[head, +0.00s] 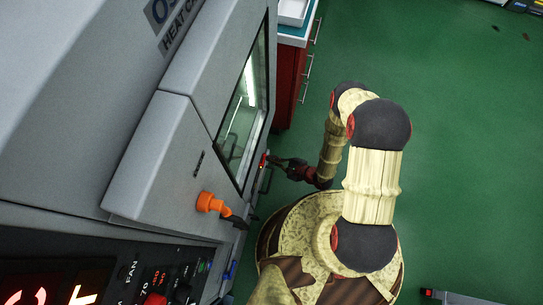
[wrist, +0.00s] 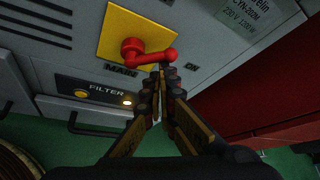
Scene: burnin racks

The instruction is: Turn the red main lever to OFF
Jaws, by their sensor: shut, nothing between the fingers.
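The red main lever (wrist: 150,57) is on a yellow plate (wrist: 113,24) on the grey cabinet front, above the label MAIN. In the wrist view its round hub is at left and its arm points right, roughly level. In the head view the lever (head: 263,159) is a small red spot on the cabinet's side. My gripper (wrist: 162,76) is shut and empty, its fingertips just below the lever's free end; I cannot tell whether they touch. In the head view my gripper (head: 278,162) is close beside the lever. Any OFF marking is not readable.
An orange knob (head: 209,202) sticks out of the cabinet nearer the head camera. A red drawer cabinet (head: 290,85) stands beyond. Green floor at right is mostly clear.

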